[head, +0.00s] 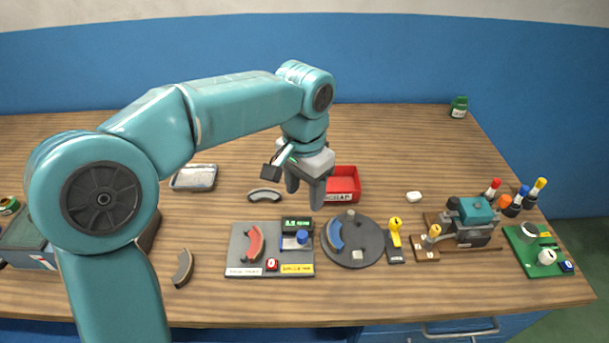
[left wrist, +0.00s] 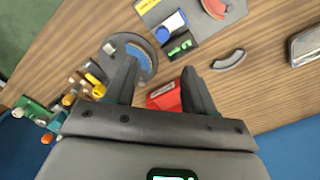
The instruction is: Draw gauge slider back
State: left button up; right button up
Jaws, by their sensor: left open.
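The gauge sits on a grey plate (head: 238,269) and has a dark display with green digits (head: 297,224). Its blue slider (head: 302,237) is just below the display, and it also shows at the top of the left wrist view (left wrist: 172,22). A red curved part (head: 254,243) lies on the same plate. My left gripper (head: 304,200) points down with its fingers apart and nothing between them. It is above the table, behind the gauge and in front of the red tray, apart from the slider. My right gripper is not in view.
A round grey turntable (head: 366,254) with a blue curved part (head: 335,236) stands right of the plate. A red tray (head: 343,184) is behind it. A yellow-handled tool (head: 395,238) and a teal-topped machine (head: 475,220) are further right. Grey curved parts (head: 183,268) lie left and behind.

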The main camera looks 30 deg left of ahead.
pick_arm(q)
notch_tip(320, 180, up, 3)
jog(key=shift+f, duration=0.1)
dwell(0.5)
